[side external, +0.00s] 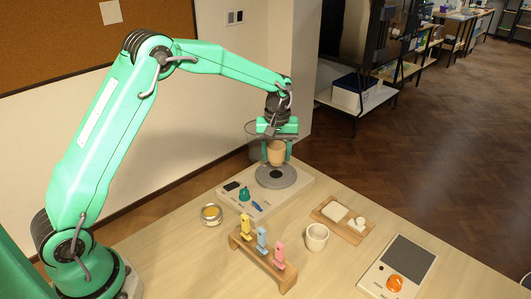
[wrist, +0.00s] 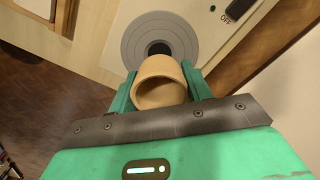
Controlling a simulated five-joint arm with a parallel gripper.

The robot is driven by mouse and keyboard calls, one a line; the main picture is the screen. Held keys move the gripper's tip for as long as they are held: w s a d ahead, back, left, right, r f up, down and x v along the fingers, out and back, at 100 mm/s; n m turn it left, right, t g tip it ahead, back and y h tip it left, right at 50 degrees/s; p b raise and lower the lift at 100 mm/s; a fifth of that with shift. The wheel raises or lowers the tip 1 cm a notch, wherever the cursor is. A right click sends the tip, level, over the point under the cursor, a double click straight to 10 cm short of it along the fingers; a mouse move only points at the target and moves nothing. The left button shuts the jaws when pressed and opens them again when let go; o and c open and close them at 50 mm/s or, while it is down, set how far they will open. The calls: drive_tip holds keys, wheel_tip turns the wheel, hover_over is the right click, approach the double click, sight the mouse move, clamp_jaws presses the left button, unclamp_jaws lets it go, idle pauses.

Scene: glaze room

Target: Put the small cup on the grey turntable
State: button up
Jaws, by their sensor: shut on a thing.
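The small cup (side external: 276,153) is tan and held between the fingers of my gripper (side external: 275,150). It also shows in the wrist view (wrist: 160,83), with its open mouth toward the camera and a green finger on each side. My gripper is shut on it. The grey turntable (side external: 290,181) is a round disc with a dark centre, on a pale base. In the side view the cup is above the turntable, with a gap seeming to show beneath it. In the wrist view the turntable (wrist: 184,28) lies beyond the cup, which covers part of its lower edge.
On the turntable's base stand a green item (side external: 244,194) and a dark switch (side external: 231,186). Nearby are a round tin (side external: 211,215), a wooden rack (side external: 262,262) with coloured clips, a white mug (side external: 316,237), a wooden tray (side external: 326,215) and a scale (side external: 412,253).

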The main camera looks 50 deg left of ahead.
sight(276, 163)
drive_tip(key=shift+f, duration=1.95)
drive_tip(key=shift+f, duration=0.15)
drive_tip(key=o, duration=1.1)
wheel_tip(276, 163, up, 12)
drive_tip(key=shift+r, duration=0.15)
